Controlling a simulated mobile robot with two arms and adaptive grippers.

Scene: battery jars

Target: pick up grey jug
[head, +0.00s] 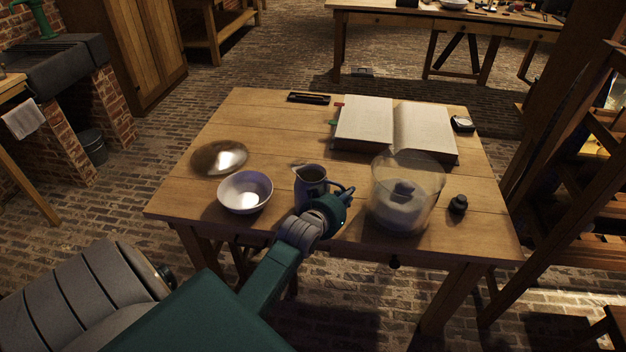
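The grey jug (309,185) stands upright on the wooden table near its front edge, its spout to the left. My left gripper (338,203) is at the jug's lower right side, on the near side. It overlaps the jug's handle area in the head view, so I cannot tell whether they touch. The gripper's fingers are hard to make out, and I cannot see if they are open or shut. My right gripper is not in view.
A white bowl (245,191) stands left of the jug, with a metal plate (218,157) behind it. A glass jar (408,180) with something pale inside stands to the right, beside a small dark bottle (458,204). An open book (366,122) lies behind.

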